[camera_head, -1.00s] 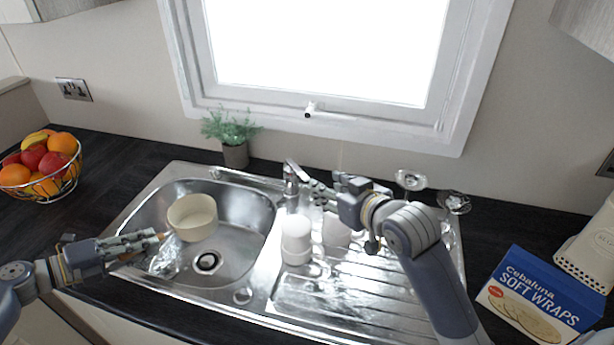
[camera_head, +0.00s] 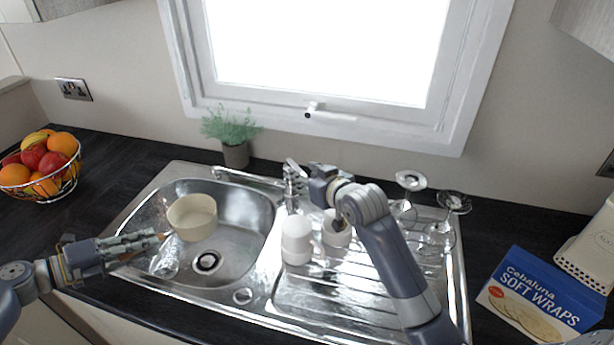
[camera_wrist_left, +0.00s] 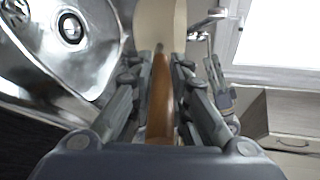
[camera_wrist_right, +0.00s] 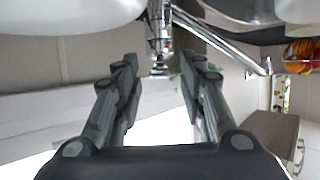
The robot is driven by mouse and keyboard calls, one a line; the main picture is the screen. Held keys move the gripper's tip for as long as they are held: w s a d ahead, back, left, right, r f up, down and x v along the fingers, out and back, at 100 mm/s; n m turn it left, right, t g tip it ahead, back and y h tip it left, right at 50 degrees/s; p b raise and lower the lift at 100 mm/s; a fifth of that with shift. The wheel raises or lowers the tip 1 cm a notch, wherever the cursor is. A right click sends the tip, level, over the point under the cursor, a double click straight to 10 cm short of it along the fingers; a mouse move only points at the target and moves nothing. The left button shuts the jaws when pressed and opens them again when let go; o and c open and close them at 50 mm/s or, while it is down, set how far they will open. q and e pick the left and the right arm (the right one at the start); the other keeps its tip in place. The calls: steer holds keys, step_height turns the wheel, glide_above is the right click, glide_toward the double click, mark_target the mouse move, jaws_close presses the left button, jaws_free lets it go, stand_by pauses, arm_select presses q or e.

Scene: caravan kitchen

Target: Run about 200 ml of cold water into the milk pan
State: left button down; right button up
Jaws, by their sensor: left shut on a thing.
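The milk pan (camera_head: 192,222) is cream with a wooden handle (camera_wrist_left: 160,95). It is held upright over the left part of the sink bowl (camera_head: 236,252). My left gripper (camera_head: 157,240) is shut on the handle; its fingers lie on both sides of it in the left wrist view (camera_wrist_left: 160,72). The chrome tap (camera_head: 291,192) stands behind the sink, its spout (camera_head: 240,179) reaching left toward the pan. No water stream is visible. My right gripper (camera_head: 303,170) is beside the tap top. In the right wrist view its fingers (camera_wrist_right: 158,65) are apart, with the tap (camera_wrist_right: 160,38) ahead between them.
White mugs (camera_head: 296,240) stand on the drainer (camera_head: 345,290) under my right arm. Upturned glasses (camera_head: 410,182) are behind it. A potted plant (camera_head: 234,155) stands behind the sink. A fruit bowl (camera_head: 40,190) is at left, a wraps box (camera_head: 540,298) at right. The window (camera_head: 320,60) is close behind.

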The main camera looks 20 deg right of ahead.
mark_target(304, 175)
arm_select(q)
steer(key=shift+r, duration=0.1)
arm_select(e)
jaws_close()
steer(key=shift+w+r+g, duration=0.2)
steer(key=shift+r+g, duration=0.2)
steer(key=shift+r, duration=0.25)
steer(key=shift+w+a+r+g, duration=0.1)
steer(key=shift+w+r+g, duration=0.15)
steer(key=shift+r+g, duration=0.35)
steer(key=shift+w+r+g, duration=0.25)
steer(key=shift+r+g, duration=0.05)
steer(key=shift+g, duration=0.5)
jaws_free()
